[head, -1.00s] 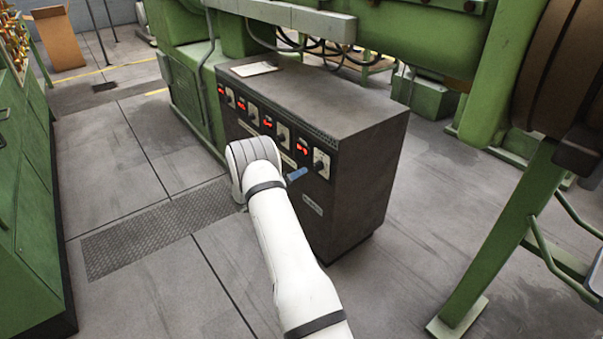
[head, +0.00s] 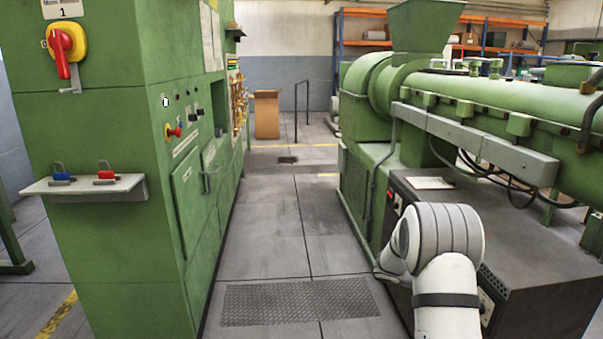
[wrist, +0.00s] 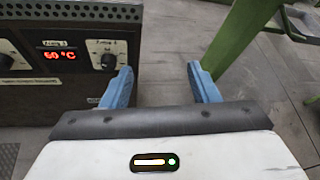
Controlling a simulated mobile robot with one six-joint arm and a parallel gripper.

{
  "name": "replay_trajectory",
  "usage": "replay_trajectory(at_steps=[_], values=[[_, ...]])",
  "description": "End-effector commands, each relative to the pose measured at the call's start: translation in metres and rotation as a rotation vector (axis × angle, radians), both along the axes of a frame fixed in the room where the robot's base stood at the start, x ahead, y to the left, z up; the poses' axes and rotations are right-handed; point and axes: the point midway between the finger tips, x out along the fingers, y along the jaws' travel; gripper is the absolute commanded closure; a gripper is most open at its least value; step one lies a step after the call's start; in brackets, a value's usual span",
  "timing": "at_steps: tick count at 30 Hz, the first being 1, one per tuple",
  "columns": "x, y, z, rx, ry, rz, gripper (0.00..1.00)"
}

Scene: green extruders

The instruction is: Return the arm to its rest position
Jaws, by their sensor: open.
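My gripper (wrist: 161,88) shows in the wrist view with two blue fingers spread apart and nothing between them. It is close to the dark control box (wrist: 25,100), whose front panel fills the upper left of that view. The panel has a red display (wrist: 60,56) reading 60 °C and a black knob (wrist: 107,55). In the head view my white arm (head: 440,255) reaches forward at the lower right, in front of the dark control box (head: 545,260). The gripper itself is hidden there behind the arm.
A green cabinet (head: 110,240) stands at the left with a red rotary switch (head: 65,50) and a shelf (head: 85,187) holding two padlocks. A green extruder (head: 500,100) runs along the right. The aisle floor (head: 265,225) between them is clear. A green leg (wrist: 240,35) stands right of the gripper.

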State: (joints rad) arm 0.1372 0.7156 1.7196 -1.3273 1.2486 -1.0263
Motion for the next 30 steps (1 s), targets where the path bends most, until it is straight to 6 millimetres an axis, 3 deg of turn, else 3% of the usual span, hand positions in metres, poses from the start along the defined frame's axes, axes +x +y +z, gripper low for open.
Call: replay_trajectory(at_steps=[1, 3, 12, 24, 30], values=[[-0.015, 0.011, 0.029, 0.043, -0.079, -0.048, 0.45], [-0.035, 0.026, 0.052, 0.107, -0.185, -0.122, 0.45], [-0.126, 0.101, 0.132, 0.38, -0.62, -0.479, 0.45], [-0.24, 0.209, 0.203, 0.742, -1.09, -1.066, 0.45], [-0.278, 0.248, 0.22, 0.873, -1.214, -1.332, 0.45]])
